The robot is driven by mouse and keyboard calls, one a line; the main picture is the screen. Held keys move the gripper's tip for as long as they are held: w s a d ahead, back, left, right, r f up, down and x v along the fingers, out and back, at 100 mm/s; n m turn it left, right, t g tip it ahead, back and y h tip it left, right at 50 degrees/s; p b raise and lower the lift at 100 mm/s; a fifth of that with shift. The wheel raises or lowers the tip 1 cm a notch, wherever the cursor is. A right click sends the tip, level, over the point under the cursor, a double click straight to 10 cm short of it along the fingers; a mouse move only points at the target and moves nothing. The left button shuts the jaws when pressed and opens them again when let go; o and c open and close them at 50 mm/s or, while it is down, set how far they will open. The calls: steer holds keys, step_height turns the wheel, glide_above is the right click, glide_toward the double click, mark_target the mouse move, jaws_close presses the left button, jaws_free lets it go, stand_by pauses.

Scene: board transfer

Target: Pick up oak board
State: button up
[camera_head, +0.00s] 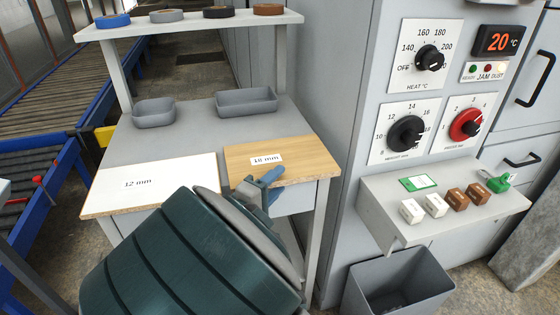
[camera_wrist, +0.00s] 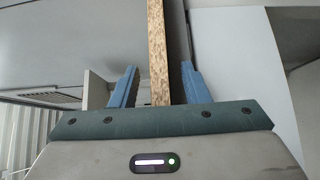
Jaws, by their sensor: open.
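The oak board (camera_head: 302,156), labelled 18 mm, lies flat on the right of the grey table, its front edge at the table's front. A white board (camera_head: 165,190), labelled 12 mm, lies to its left.
Two grey trays (camera_head: 154,120) (camera_head: 246,109) stand behind the boards, under a shelf (camera_head: 225,22) with several tape rolls. A machine with dials (camera_head: 405,134) and a ledge (camera_head: 375,200) stands to the right, above a grey bin (camera_head: 448,284). A roller conveyor (camera_head: 45,100) is at left.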

jaws_close()
steer(key=shift+r, duration=0.15)
step_height(320, 180, up, 24)
steer(key=p, duration=0.9)
